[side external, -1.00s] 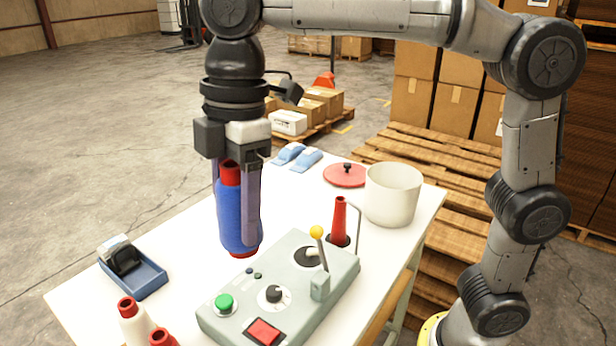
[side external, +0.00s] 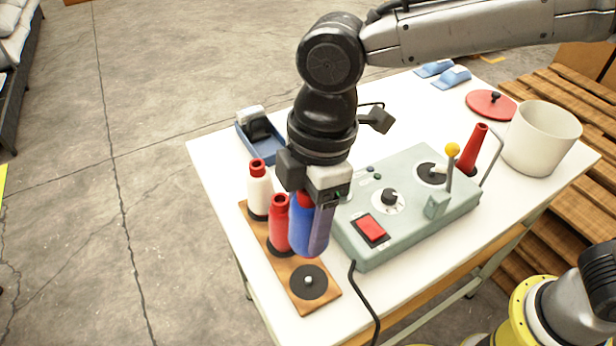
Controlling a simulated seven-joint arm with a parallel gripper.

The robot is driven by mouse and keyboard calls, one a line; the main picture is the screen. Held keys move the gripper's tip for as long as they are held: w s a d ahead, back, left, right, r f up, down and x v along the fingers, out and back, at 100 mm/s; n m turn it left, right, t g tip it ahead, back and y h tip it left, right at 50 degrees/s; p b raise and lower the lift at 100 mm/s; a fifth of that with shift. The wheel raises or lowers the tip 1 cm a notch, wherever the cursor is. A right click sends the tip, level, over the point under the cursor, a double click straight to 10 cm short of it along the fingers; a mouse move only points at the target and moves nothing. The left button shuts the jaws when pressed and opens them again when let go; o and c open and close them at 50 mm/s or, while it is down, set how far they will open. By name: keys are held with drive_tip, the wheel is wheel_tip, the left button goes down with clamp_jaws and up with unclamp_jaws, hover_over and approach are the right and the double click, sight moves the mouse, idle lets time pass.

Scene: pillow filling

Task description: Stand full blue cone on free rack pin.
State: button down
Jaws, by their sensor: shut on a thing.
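My gripper (side external: 312,226) is shut on the blue cone (side external: 301,224), a full spool of blue thread with a red top, and holds it upright. The cone is beside the red cone and left of the control box; I cannot tell how high it is above the table. The wooden rack (side external: 320,297) lies at the table's front left edge. A white cone (side external: 259,190) and a red cone (side external: 279,224) stand on it. The free rack pin (side external: 309,280), a small metal peg on a black disc, is at the rack's near end, below the blue cone in the picture.
A grey-green control box (side external: 405,200) with a yellow-knobbed lever stands right of the gripper. An empty red cone core (side external: 474,148) is at its far end. A white pot (side external: 541,138), red lid (side external: 491,104) and blue tray (side external: 262,142) stand farther back. A black cable (side external: 356,300) runs near the rack.

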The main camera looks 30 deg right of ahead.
drive_tip(key=shift+f, duration=4.2)
drive_tip(key=shift+f, duration=1.35)
drive_tip(key=shift+c, duration=0.2)
unclamp_jaws()
drive_tip(key=shift+r, duration=5)
